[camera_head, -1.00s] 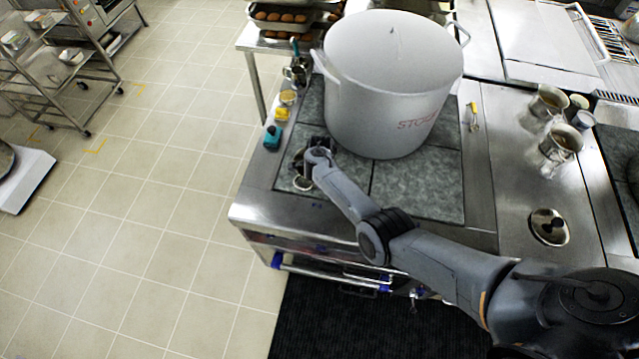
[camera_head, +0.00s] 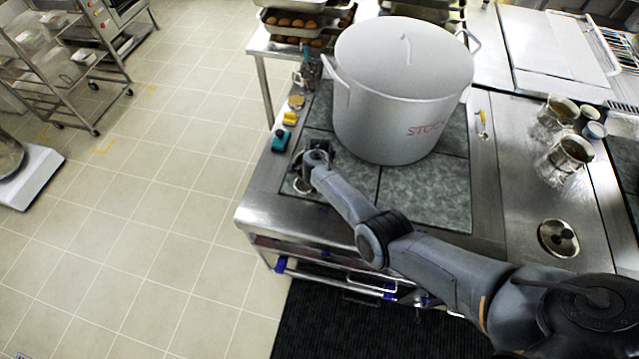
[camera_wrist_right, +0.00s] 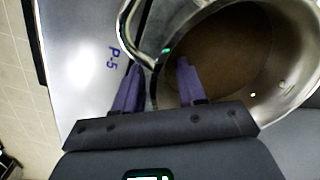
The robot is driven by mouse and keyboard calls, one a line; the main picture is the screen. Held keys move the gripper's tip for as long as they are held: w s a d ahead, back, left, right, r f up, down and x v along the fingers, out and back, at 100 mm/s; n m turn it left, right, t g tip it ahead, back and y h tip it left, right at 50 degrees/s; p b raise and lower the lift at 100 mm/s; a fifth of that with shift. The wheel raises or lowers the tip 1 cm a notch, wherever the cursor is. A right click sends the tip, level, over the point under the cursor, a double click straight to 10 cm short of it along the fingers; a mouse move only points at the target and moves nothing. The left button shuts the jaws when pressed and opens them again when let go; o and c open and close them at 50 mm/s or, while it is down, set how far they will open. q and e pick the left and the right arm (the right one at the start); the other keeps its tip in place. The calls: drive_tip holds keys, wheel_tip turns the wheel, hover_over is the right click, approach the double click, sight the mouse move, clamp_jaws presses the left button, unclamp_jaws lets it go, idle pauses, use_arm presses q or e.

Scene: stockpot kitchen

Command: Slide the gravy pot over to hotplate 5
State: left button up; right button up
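The gravy pot (camera_wrist_right: 228,60) is a small steel pot with brown contents and a wire-like handle (camera_wrist_right: 123,22) in the right wrist view. In the head view only part of its rim (camera_head: 301,186) shows at the hob's front left corner; my right gripper hides the rest. My right gripper (camera_wrist_right: 159,70) is over the pot's near edge, with one finger over the inside and the other outside by the handle. Its fingers are apart, and firm contact cannot be told. A "P-5" label (camera_wrist_right: 114,58) is on the steel beside the pot. My left gripper is out of view.
A large stockpot (camera_head: 400,100) covers the back of the dark hotplates (camera_head: 425,190). Teal (camera_head: 281,141) and yellow (camera_head: 290,118) items stand on the left steel edge.

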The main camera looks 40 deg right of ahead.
drive_tip(key=shift+d+r, duration=0.1)
drive_tip(key=shift+r, duration=0.1)
wheel_tip(320, 180, up, 9)
drive_tip(key=p, duration=0.3)
drive_tip(key=shift+r, duration=0.75)
